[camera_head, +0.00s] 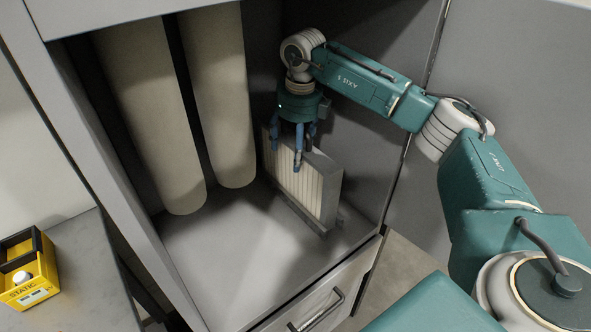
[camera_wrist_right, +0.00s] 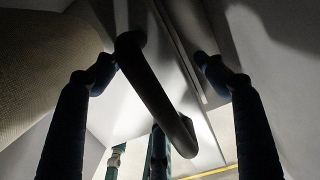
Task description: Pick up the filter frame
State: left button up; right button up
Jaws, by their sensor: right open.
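The filter frame (camera_head: 322,190) is a pale pleated panel in a grey border, standing upright on the cabinet floor. My right gripper (camera_head: 287,155) is open, pointing down at the frame's upper part, and its blue fingers cover some of the top edge. In the right wrist view, a dark curved bar (camera_wrist_right: 155,85), which looks like a handle, lies between the spread fingers of the right gripper (camera_wrist_right: 157,75). I cannot tell if any finger touches it. My left gripper is not in view.
Two tall beige filter cylinders (camera_head: 150,120) (camera_head: 217,100) hang left of the frame. The cabinet floor (camera_head: 225,250) in front is clear. A drawer with a dark handle (camera_head: 318,312) is below. A yellow box (camera_head: 30,270) marked STATIC sits on a grey table at the left.

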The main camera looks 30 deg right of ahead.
aim_at(293, 160)
notch_tip(293, 160, down, 4)
jog(key=shift+w+r+p, duration=0.15)
jog(key=shift+r+p, duration=0.1)
jog(key=shift+p, duration=0.2)
jog(key=shift+f, duration=0.2)
jog(key=shift+a, duration=0.1)
jog(key=shift+c, duration=1.3)
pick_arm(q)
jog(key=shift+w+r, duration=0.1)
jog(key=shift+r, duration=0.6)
pick_arm(e)
jog(key=shift+w+r, duration=0.1)
jog(key=c, duration=1.6)
